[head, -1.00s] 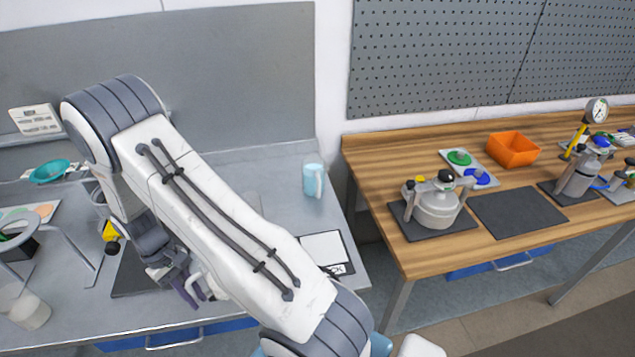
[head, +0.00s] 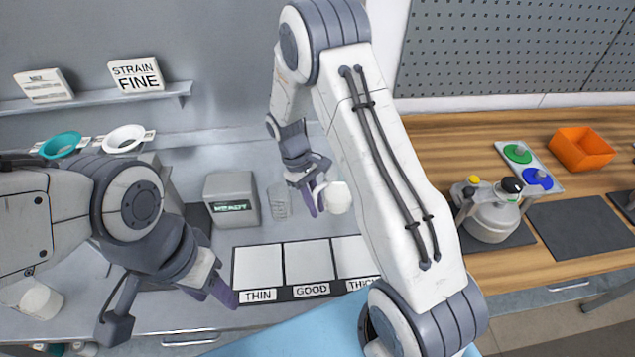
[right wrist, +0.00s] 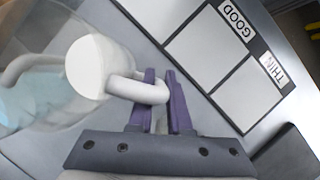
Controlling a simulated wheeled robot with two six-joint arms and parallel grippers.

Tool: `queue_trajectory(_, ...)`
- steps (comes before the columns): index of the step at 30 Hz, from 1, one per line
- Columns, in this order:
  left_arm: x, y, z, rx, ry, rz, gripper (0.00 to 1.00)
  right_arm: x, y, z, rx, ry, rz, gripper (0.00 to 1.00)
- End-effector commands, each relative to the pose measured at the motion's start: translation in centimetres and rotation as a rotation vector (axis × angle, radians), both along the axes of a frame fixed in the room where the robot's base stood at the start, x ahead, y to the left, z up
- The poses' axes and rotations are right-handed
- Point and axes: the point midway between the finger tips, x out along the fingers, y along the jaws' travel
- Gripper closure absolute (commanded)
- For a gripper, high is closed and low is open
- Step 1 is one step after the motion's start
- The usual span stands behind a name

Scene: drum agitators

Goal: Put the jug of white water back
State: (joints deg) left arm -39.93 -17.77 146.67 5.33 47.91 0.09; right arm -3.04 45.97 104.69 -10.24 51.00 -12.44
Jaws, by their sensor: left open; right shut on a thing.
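My right gripper (head: 316,196) is shut on the handle of a white jug (head: 339,198) and holds it above the back of the grey bench. In the right wrist view the purple fingers of my right gripper (right wrist: 160,97) close on the jug's handle (right wrist: 136,89); its round white part (right wrist: 88,66) faces the camera. A pale-blue jug-like shape (right wrist: 28,102) shows at the left there, partly behind a see-through surface. My left gripper (head: 168,305) is open and empty, low over the bench at front left.
A board (head: 286,292) with pale panels marked THIN, GOOD and a partly hidden third label lies on the bench. A grey box (head: 231,199) with a display and a clear ribbed vessel (head: 279,202) stand behind it. A shelf (head: 95,101) carries signs. A wooden table (head: 440,130) is at right.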

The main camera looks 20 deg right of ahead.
Motion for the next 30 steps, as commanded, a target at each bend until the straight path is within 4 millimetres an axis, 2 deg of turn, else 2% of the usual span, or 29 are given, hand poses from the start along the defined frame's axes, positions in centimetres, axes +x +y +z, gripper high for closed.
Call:
queue_trajectory(9, 0.0, 0.0, -1.6, 0.0, 0.0, 0.001, 0.5, 5.5, -2.2, 3.6, -0.004, -0.005, 0.755, 1.0)
queue_trajectory(13, 0.0, 0.0, -1.8, 0.0, 0.0, 0.001, 0.5, 7.0, -2.5, 4.9, -0.005, -0.003, 0.951, 1.0)
queue_trajectory(18, 0.0, 0.0, -1.8, 0.0, 0.0, 0.001, 0.5, 7.8, -2.6, 5.2, -0.001, 0.003, 1.065, 1.0)
queue_trajectory(25, 0.0, 0.0, -0.8, 0.0, 0.0, 0.001, 0.5, 7.8, -2.5, 1.5, 0.002, 0.007, 1.079, 1.0)
queue_trajectory(30, 0.0, 0.0, -0.5, 0.0, 0.0, 0.002, 0.5, 7.9, -2.5, -0.2, 0.0, 0.002, 1.077, 1.0)
